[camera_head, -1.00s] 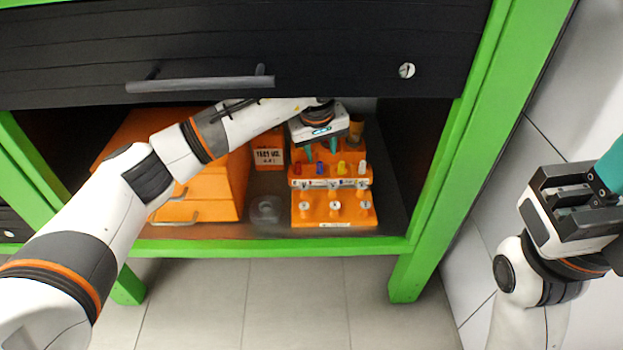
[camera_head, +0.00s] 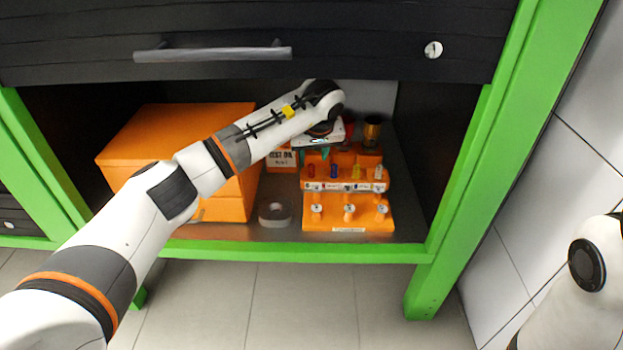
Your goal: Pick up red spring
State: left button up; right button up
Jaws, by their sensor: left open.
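A small red spring (camera_head: 311,171) stands at the left end of the row of coloured springs on the orange stepped holder (camera_head: 348,213), inside the cabinet. A blue, a yellow and a pale one stand to its right. My left gripper (camera_head: 314,155) reaches in from the left, its teal fingers pointing down. It is open, just above and behind the red spring in the picture. I cannot tell whether the fingers touch anything. My right gripper is out of view; only part of my right arm shows at the lower right.
An orange drawer box (camera_head: 175,140) fills the cabinet's left side. A grey tape roll (camera_head: 275,213) lies on the shelf beside the holder. A brown-gold cylinder (camera_head: 372,131) stands behind. The black drawer (camera_head: 210,25) overhangs the opening; a green frame (camera_head: 300,252) borders it.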

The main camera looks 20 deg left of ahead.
aim_at(312, 165)
pick_arm(q)
notch_tip(312, 165, down, 3)
jog(key=shift+w+a+b, duration=0.15)
jog(key=shift+b, duration=0.7)
jog(key=shift+w+a+f, duration=0.1)
jog(key=shift+w+f, duration=0.1)
jog(key=shift+f, duration=0.1)
jog(key=shift+r, duration=0.1)
jog(key=shift+c, duration=0.3)
grip_shut()
jog(key=shift+r, duration=0.1)
